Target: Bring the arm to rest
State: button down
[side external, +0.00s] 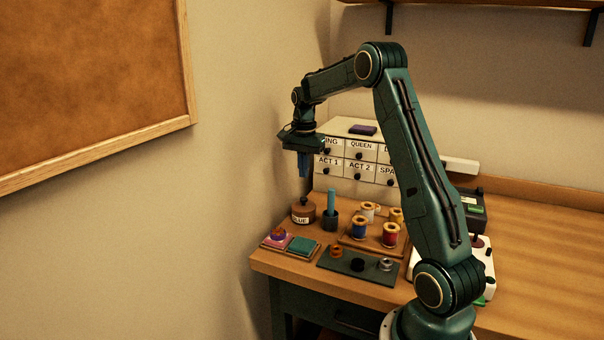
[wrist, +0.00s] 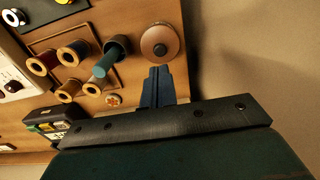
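My gripper (side external: 304,166) hangs fingers-down at the left end of the table, in front of the labelled drawer box. In the wrist view the two blue fingers (wrist: 157,88) lie close together, with nothing seen between them. The gripper is above the round brown glue pot (side external: 303,212), clear of it in the side view. The pot's lid and dark knob also show just past the fingertips in the wrist view (wrist: 160,43). My arm is raised and bent over the table.
The drawer box (side external: 345,178) carries a purple block (side external: 363,129). A dark cup (side external: 330,221) holds a teal stick. The table's right side (side external: 550,260) is bare.

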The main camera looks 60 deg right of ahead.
jog(key=shift+r, duration=0.15)
jog(key=s+a+r+n+t, duration=0.1)
jog(key=s+a+r+n, duration=0.2)
jog(key=a, duration=0.4)
jog(key=s+a+r+n+t+h, duration=0.1)
jog(key=a+r+n, duration=0.25)
jog(key=a, duration=0.25)
jog(key=s+a+r+n, duration=0.2)
jog(key=a+r, duration=0.3)
jog(key=a, duration=0.2)
jog(key=s+a+f+n+t+y, duration=0.1)
jog(key=s+a+f+n+t, duration=0.1)
jog(key=s+a+n, duration=0.7)
jog(key=shift+s+a+f+t, duration=0.35)
jog(key=shift+s+a+t, duration=0.45)
jog(key=shift+s+a, duration=1.75)
jog(key=shift+s+d+n, duration=0.25)
jog(key=shift+s+d, duration=0.5)
jog(key=shift+d, duration=0.05)
